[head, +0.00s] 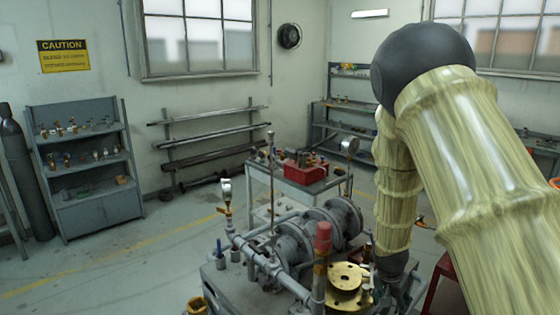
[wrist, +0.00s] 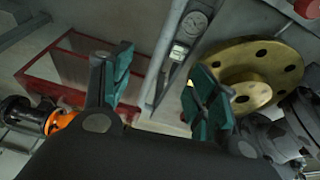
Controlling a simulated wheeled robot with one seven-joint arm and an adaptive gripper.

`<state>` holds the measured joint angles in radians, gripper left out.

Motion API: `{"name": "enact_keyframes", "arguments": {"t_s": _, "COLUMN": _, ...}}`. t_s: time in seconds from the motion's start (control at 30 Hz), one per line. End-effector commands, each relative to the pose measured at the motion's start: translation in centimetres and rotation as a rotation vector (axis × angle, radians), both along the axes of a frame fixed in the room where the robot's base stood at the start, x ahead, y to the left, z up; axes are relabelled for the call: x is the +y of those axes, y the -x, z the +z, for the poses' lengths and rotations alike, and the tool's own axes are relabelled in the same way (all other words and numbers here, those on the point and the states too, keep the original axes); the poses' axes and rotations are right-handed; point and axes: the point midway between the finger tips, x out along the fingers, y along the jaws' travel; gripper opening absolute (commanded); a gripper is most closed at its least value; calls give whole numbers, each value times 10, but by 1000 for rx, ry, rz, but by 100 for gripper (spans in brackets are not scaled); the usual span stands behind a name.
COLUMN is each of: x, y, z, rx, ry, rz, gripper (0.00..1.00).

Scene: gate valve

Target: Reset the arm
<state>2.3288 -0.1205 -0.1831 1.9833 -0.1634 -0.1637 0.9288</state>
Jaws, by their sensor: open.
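In the wrist view my gripper (wrist: 160,95) is open, its two green-padded fingers apart with nothing between them. A brass flange disc (wrist: 265,72) with bolt holes lies just beyond the right finger; I cannot tell whether they touch. In the head view the brass flange (head: 350,278) sits at the front right of the grey pipe assembly (head: 300,235). My arm comes down from the upper right, and its dark end is beside the brass flange. My gripper's fingers are hidden in the head view.
A red-capped post (head: 322,236) and a gauge (head: 226,190) stand up from the pipework. A cart with a red toolbox (head: 305,168) stands behind. A red-framed stand (wrist: 75,75) and an orange-and-black tool (wrist: 55,120) are at left in the wrist view. Open floor lies left.

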Motion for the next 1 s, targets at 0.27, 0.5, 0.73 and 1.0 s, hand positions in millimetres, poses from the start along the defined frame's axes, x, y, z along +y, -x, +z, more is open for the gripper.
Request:
{"name": "enact_keyframes", "arguments": {"t_s": 0.27, "x": 21, "y": 72, "z": -115, "rx": 85, "ry": -49, "rz": 160, "gripper": 59}}
{"name": "enact_keyframes", "arguments": {"t_s": 0.5, "x": 46, "y": 166, "z": -215, "rx": 156, "ry": -100, "rz": 344, "gripper": 59}}
{"name": "enact_keyframes", "arguments": {"t_s": 0.73, "x": 69, "y": 270, "z": -287, "rx": 214, "ry": -142, "rz": 517, "gripper": 59}}
{"name": "enact_keyframes", "arguments": {"t_s": 1.0, "x": 88, "y": 373, "z": -329, "rx": 260, "ry": -166, "rz": 685, "gripper": 59}}
